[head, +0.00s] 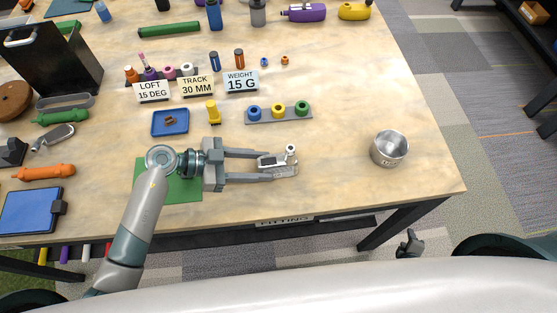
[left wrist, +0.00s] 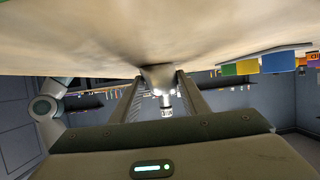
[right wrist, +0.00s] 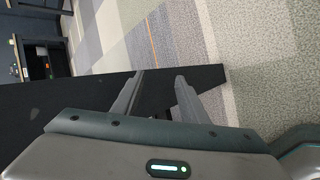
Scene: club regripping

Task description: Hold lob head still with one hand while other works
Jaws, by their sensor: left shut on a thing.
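The lob head (head: 284,169) is a silver club head with a short neck sticking up, on or just above the table right of the green mat. My left gripper (head: 272,166) reaches in from the left and is shut on it, one finger on each side. In the left wrist view the lob head (left wrist: 160,77) shows between the fingertips of my left gripper (left wrist: 162,82). My right gripper (head: 410,244) is low, off the table's front edge, over the floor. In the right wrist view the fingers of my right gripper (right wrist: 160,78) stand apart with nothing seen between them.
A metal cup (head: 389,149) stands to the right. A grey rack with blue, orange and green rings (head: 278,113), a yellow piece (head: 213,112), a blue tray (head: 170,122) and a weight card (head: 241,81) lie behind. The table (head: 340,190) is clear between lob head and cup.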

